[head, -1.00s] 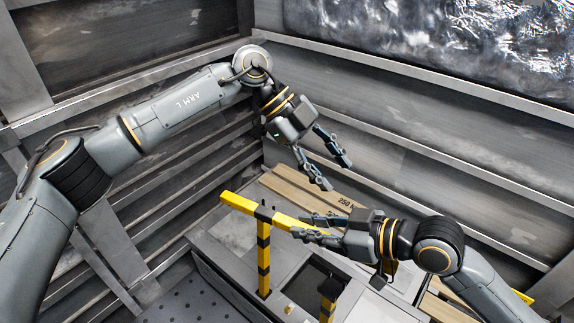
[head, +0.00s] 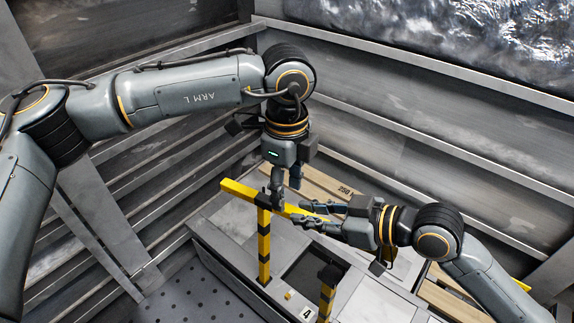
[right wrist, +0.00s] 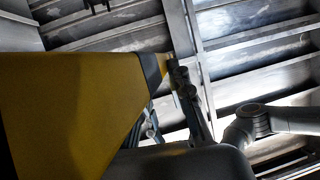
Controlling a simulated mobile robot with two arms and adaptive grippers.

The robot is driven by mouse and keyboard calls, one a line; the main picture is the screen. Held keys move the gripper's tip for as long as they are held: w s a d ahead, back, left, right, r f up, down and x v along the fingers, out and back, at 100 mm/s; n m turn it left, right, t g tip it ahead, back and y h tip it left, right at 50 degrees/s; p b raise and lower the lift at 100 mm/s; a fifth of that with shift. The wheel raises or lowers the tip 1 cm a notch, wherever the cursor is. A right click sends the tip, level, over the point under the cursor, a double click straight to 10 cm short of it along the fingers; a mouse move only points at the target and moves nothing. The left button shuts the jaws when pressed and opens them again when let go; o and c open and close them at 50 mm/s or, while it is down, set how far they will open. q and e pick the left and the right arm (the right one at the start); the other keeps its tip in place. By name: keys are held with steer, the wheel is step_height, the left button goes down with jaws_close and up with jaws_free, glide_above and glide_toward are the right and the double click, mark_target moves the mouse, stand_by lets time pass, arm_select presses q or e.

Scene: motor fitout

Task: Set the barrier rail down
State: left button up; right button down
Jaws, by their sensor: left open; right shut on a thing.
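The yellow barrier rail (head: 240,191) with dark bands lies across the head view near the top of a yellow and black post (head: 264,248). I cannot tell whether it rests on the post. My right gripper (head: 306,214) is shut on the rail's right part. My left gripper (head: 285,194) points down, open, at the rail close to the post top; its fingers partly cover the rail, and contact is unclear. A second post (head: 327,296) stands lower right. In the right wrist view, a large yellow face of the rail (right wrist: 75,90) fills the left side.
A grey bench (head: 222,240) with a dark opening (head: 312,268) lies below the rail. A small yellow block (head: 289,295) and a plate marked 4 (head: 307,313) are on it. Wooden planks (head: 325,184) lie behind. Ribbed metal walls (head: 440,130) enclose the corner.

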mark_target(287, 205)
arm_select(q)
steer(key=shift+f, duration=2.05)
steer(key=shift+c, duration=0.2)
jaws_close()
arm_select(e)
steer(key=c, duration=1.1)
jaws_free()
